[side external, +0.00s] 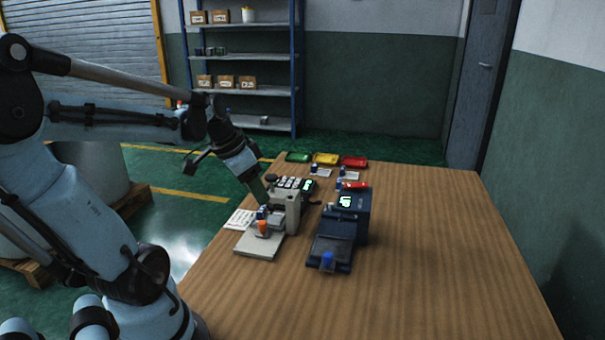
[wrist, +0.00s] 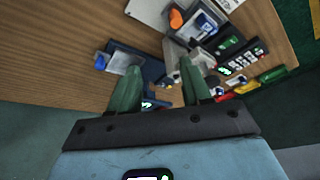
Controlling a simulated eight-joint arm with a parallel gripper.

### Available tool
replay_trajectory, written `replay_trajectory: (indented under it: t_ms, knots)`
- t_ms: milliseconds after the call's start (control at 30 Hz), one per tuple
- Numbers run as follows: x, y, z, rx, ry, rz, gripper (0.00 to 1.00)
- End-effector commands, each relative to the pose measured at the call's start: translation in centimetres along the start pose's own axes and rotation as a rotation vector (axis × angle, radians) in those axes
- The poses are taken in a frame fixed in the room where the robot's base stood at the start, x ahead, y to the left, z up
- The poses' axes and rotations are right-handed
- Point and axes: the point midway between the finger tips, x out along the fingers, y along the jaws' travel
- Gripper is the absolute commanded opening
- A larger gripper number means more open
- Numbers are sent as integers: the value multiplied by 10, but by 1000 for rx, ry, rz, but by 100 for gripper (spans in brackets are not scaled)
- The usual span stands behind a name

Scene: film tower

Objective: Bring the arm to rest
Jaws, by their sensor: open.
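My gripper (side external: 263,197) hangs beside the grey-white device (side external: 292,207) on the wooden table. In the wrist view its two green fingers (wrist: 160,72) are spread apart, with nothing visible between them. The grey-white device has a pale flat base (side external: 258,244), with a small orange part (side external: 263,228) on it. A dark blue device (side external: 355,207) with a lit display stands to its right. A blue knob-like part (side external: 327,260) sits at its front end. I cannot tell whether my fingertips touch the grey-white device.
Green (side external: 298,157), yellow (side external: 325,159) and red (side external: 354,161) trays lie at the table's far edge. A printed sheet (side external: 241,219) lies at the left edge. The right and front parts of the table (side external: 440,260) are clear. A shelf rack (side external: 240,90) stands behind.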

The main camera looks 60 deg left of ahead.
Motion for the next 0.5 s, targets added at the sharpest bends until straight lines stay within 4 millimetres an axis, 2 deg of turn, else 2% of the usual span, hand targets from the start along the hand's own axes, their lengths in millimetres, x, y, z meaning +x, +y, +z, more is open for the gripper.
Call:
replay_trajectory:
  t_ms: [33,300,500]
  knots:
    - [3,20,-7,15,6,-2,48]
    - [13,109,-28,17,97,-24,48]
    - [14,160,-31,14,183,3,48]
